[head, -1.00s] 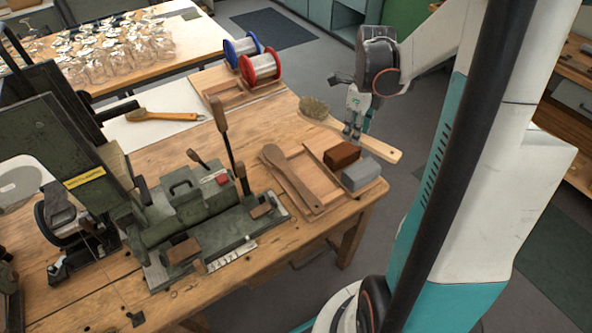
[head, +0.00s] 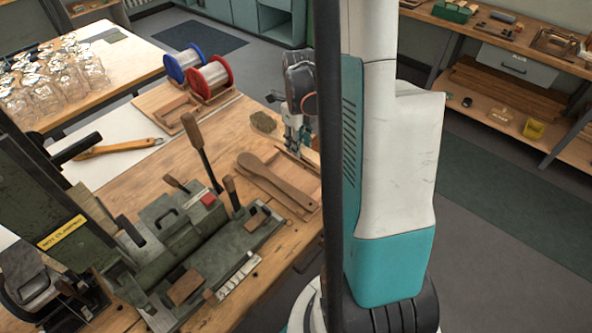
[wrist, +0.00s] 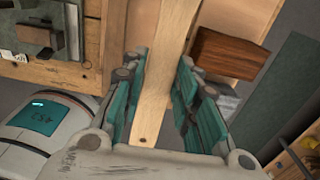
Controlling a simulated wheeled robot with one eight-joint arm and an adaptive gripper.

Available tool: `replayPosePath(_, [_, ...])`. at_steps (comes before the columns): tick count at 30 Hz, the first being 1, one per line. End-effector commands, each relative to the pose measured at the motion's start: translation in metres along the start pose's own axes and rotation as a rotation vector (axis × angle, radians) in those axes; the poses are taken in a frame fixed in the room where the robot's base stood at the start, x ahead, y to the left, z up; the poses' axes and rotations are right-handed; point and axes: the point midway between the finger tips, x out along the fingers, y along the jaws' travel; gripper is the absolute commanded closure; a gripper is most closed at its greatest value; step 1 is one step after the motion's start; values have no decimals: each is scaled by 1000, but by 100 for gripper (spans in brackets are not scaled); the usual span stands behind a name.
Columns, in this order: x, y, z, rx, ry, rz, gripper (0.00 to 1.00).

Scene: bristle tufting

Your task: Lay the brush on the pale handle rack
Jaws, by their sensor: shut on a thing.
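The brush shows its tan bristle head (head: 264,122) near the bench's far right edge in the head view. Its pale wooden handle (wrist: 163,70) runs between my fingers in the wrist view. My gripper (head: 297,142) is shut on this handle, above the right end of the bench; it also shows in the wrist view (wrist: 160,95). My column hides the handle's far end in the head view. A wooden tray (head: 309,188) with dark brown paddle-shaped handles (head: 272,183) lies below. I cannot tell which thing is the pale handle rack.
A green machine (head: 180,235) with upright levers stands left of the tray. Red and blue spools (head: 210,77) stand behind. A brown block (wrist: 228,53) lies beside the held handle. Dark floor separates the right bench (head: 470,30).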

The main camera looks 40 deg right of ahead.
Motion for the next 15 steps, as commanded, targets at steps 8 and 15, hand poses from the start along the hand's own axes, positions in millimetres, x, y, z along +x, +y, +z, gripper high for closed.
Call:
replayPosePath(8, [55,0,0,0,0,0,97])
replayPosePath(15, [69,0,0,0,0,0,97])
